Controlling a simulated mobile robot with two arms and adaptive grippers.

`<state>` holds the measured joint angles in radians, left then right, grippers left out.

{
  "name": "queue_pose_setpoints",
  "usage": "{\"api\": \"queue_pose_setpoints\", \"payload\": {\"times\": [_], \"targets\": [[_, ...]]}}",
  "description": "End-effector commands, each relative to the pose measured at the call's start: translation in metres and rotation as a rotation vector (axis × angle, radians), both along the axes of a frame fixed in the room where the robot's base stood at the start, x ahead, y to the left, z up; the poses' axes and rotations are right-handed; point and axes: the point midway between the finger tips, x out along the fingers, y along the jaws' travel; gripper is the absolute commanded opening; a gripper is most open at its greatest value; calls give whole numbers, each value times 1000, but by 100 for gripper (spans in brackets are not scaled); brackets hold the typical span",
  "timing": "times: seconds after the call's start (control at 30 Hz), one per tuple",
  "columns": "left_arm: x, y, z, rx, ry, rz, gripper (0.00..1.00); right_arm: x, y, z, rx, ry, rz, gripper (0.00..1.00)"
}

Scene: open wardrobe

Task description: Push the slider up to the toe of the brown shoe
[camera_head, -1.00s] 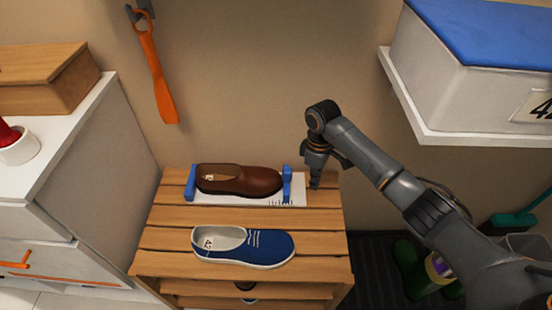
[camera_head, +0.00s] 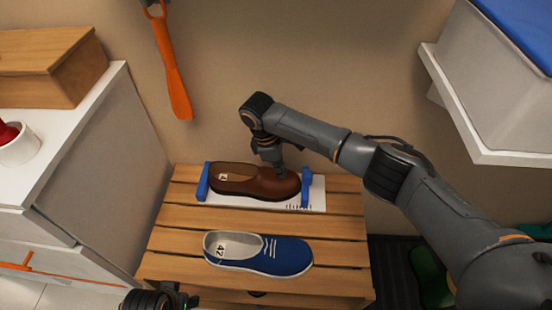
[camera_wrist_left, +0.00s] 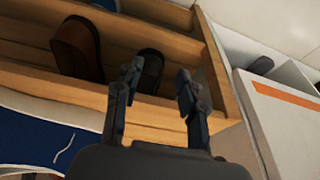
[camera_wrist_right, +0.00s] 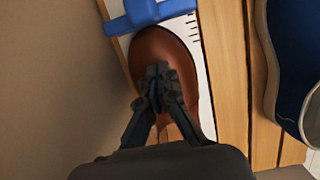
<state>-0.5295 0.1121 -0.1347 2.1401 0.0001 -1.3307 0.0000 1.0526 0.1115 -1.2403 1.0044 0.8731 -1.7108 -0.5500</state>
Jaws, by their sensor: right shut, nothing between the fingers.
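The brown shoe (camera_head: 255,182) lies on a white measuring board (camera_head: 318,194) on a slatted wooden rack, its toe to the right. A blue heel stop (camera_head: 203,182) stands at its heel. The blue slider (camera_head: 306,187) stands at the toe; it also shows in the right wrist view (camera_wrist_right: 150,15). I cannot tell whether slider and toe touch. My right gripper (camera_head: 279,174) is shut and empty over the front of the shoe, on the heel side of the slider. My left gripper (camera_wrist_left: 155,88) is open and empty, low in front of the rack.
A blue shoe (camera_head: 258,254) lies on the rack in front of the board. More shoes, one of them brown (camera_wrist_left: 77,47), are inside the rack. An orange shoehorn (camera_head: 172,70) hangs on the back wall. A white cabinet stands left; a shelf with a box is upper right.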

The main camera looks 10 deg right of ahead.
Motion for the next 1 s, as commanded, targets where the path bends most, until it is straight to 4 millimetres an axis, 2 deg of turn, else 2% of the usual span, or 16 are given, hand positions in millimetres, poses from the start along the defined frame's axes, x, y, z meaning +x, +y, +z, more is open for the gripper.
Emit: {"api": "queue_pose_setpoints", "payload": {"times": [0.03, 0.23, 0.77, 1.0], "targets": [[0, 0, -1, 1, 3, 0, 40, -1, -13, 2, -3, -3, -2, 0], [0, 0, -1, 1, 1, 0, 40, -6, -34, 3, 0, -2, -1, 0], [1, 0, 2, 0, -4, 0, 40, -8, -39, 4, 0, 0, -1, 0], [-4, 0, -46, 3, 31, -5, 40, -9, -44, 6, 0, 2, -1, 0]]}}
